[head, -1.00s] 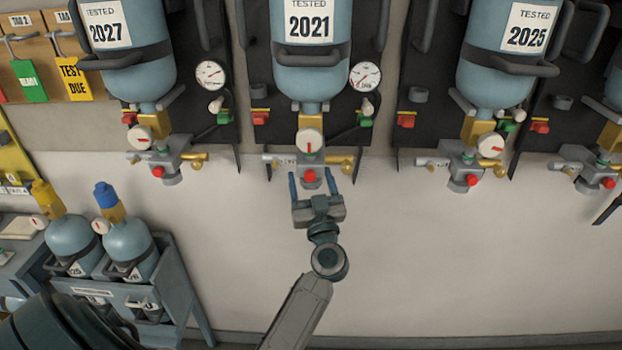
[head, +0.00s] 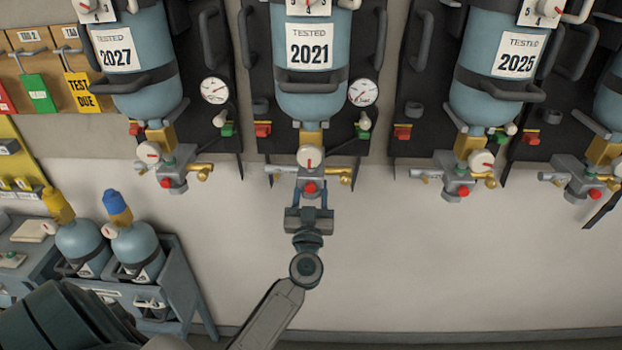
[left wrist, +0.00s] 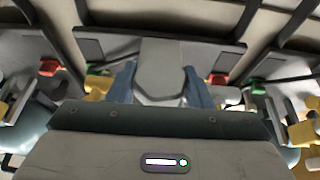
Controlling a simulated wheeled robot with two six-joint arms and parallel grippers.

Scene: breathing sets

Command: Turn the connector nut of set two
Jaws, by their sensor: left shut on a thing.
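The middle breathing set, a blue cylinder (head: 312,88) tagged 2021, hangs on a dark back plate. No set number can be read on it. Under its white gauge (head: 311,157) is a grey valve block with a red knob (head: 310,187) and a brass outlet (head: 340,174). My left gripper (head: 311,198) reaches up from below, its two blue fingers on either side of the grey connector nut at the block's underside. In the left wrist view the fingers close on this grey nut (left wrist: 161,75) from both sides. The nut's far side is hidden. My right gripper is out of view.
Neighbouring sets tagged 2027 (head: 135,70) and 2025 (head: 490,75) hang left and right, with similar valves. Two small cylinders (head: 138,250) stand in a blue-grey rack (head: 180,290) at lower left. The wall below the sets is bare at right.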

